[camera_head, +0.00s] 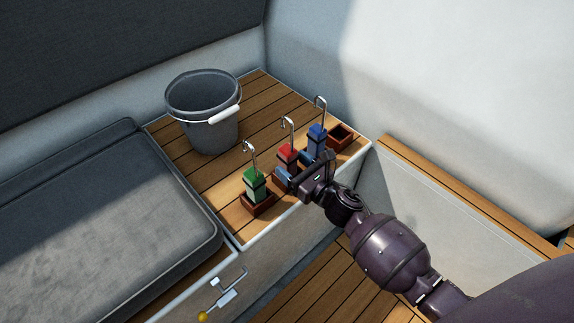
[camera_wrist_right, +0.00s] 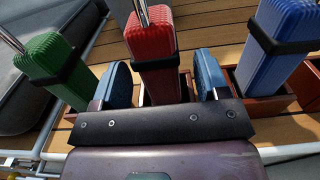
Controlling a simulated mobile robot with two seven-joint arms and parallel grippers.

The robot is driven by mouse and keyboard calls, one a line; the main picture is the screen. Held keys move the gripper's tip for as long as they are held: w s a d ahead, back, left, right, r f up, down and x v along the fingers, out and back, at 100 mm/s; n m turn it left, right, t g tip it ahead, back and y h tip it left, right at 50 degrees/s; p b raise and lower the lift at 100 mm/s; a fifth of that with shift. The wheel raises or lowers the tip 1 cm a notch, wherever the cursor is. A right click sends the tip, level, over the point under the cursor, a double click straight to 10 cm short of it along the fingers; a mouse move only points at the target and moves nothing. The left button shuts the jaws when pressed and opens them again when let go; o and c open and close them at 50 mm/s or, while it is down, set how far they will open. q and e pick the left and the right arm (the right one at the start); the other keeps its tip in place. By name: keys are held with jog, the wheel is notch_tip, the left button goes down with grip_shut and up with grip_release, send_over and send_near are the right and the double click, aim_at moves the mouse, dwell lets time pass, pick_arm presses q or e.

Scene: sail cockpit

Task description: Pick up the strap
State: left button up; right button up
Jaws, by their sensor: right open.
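Three folded straps, each with a black band and a metal hook on top, stand upright in small brown holders: a green strap (camera_head: 255,181), a red strap (camera_head: 288,153) and a blue strap (camera_head: 317,136). My right gripper (camera_head: 297,168) is open at the red strap. In the right wrist view, the gripper's blue-padded fingers (camera_wrist_right: 162,80) stand apart on either side of the red strap (camera_wrist_right: 152,40), below its black band. Gaps show between pads and strap. The green strap (camera_wrist_right: 48,58) is left of the fingers and the blue strap (camera_wrist_right: 277,40) right. My left gripper is out of view.
An empty brown holder (camera_head: 341,136) stands beyond the blue strap. A grey bucket (camera_head: 207,135) with a white handle stands behind the straps on the wooden bench top (camera_head: 214,184). A grey cushion (camera_head: 105,225) lies to the left, and a white wall (camera_head: 440,80) rises behind.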

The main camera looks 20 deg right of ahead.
jog(key=shift+x, duration=1.05)
jog(key=c, duration=1.2)
